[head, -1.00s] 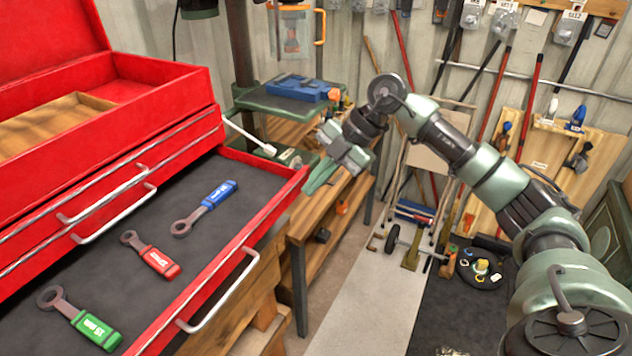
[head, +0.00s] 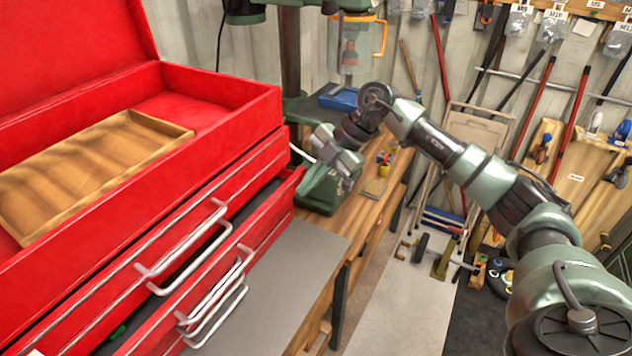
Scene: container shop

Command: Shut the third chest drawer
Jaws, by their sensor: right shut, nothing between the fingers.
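The red tool chest (head: 222,108) fills the left side. One drawer (head: 262,222) below its upper drawers stands out a short way, with a narrow dark strip of its inside showing. A bit of green (head: 117,333) shows in that gap; the rest of the contents is hidden. Silver handles (head: 215,290) sit on the fronts below the gap. My right gripper (head: 303,190) is shut and empty, at the far right end of the drawer front; I cannot tell whether it touches. My left gripper is out of view.
A wooden tray (head: 150,122) lies in the chest's open top. A grey surface (head: 290,268) lies clear in front of the drawers. A wooden bench (head: 368,205) with a green machine stands behind my gripper. Tools hang on the back wall.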

